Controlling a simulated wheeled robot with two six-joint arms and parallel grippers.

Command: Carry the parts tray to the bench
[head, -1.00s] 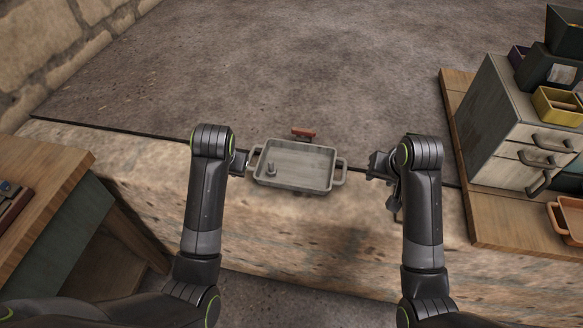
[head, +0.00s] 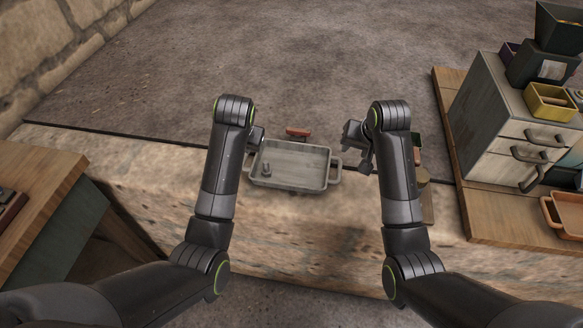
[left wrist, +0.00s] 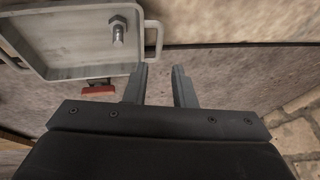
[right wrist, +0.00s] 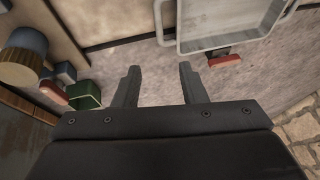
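The grey metal parts tray (head: 312,184) lies on the stone ledge, with a loop handle at each short end. A bolt (head: 266,170) stands inside it near its left end. My left gripper (left wrist: 158,85) is open and empty; the tray's left handle (left wrist: 159,38) is just beyond its fingertips, apart from them. In the head view the left arm partly hides this gripper and handle. My right gripper (right wrist: 158,80) is open and empty, to the right of the tray in the head view. The tray's right handle (right wrist: 159,22) is ahead of its fingers.
A red part (head: 298,132) lies just behind the tray. A green box (right wrist: 85,95) and a cylinder (right wrist: 24,55) stand near my right gripper. A wooden bench (head: 500,228) with a drawer cabinet (head: 503,110) is at right. Another wooden table (head: 50,205) is at left.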

